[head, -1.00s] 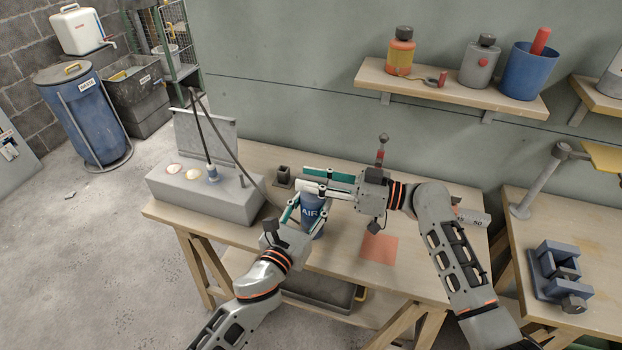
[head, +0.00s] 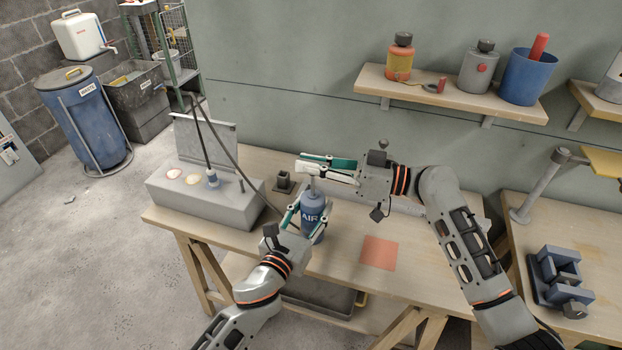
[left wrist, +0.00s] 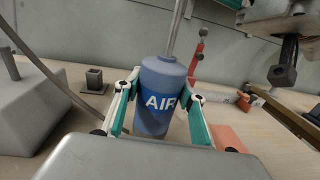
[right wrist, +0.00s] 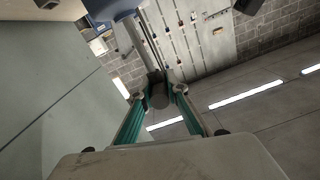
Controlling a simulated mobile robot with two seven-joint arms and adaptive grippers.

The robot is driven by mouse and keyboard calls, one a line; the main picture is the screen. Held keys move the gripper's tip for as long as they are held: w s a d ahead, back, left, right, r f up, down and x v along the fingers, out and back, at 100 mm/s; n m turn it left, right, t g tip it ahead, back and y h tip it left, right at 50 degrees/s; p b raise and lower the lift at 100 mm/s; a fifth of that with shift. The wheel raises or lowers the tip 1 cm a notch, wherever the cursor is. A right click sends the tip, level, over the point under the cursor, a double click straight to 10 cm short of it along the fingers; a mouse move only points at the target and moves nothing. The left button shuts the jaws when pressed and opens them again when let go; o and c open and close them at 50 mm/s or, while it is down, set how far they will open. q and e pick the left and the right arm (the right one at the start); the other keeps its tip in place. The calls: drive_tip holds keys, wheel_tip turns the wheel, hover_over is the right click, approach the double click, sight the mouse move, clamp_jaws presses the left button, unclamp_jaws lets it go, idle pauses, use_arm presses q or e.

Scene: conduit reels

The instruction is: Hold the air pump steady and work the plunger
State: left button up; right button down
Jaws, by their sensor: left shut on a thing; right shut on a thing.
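The air pump (head: 313,213) is a blue cylinder marked AIR, standing upright on the workbench (head: 335,262). My left gripper (head: 309,209) is shut on the pump body, with one finger on each side; this shows clearly in the left wrist view (left wrist: 160,92). A grey plunger rod (left wrist: 175,32) rises from the top of the pump. My right gripper (head: 312,167) is above the pump, shut on the plunger handle (right wrist: 158,95), whose round grey end shows between the fingers in the right wrist view. The fingers hide much of the handle in the head view.
A grey box (head: 205,203) with round pads and a hose stands left of the pump. A small dark square block (head: 284,182) sits behind it. An orange mat (head: 379,253) lies to the right. A wall shelf (head: 450,92) holds several containers.

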drive_tip(key=shift+r, duration=0.5)
drive_tip(key=c, duration=2)
unclamp_jaws()
drive_tip(key=shift+o, duration=0.2)
drive_tip(key=shift+f, duration=0.1)
drive_tip(key=v, duration=1.2)
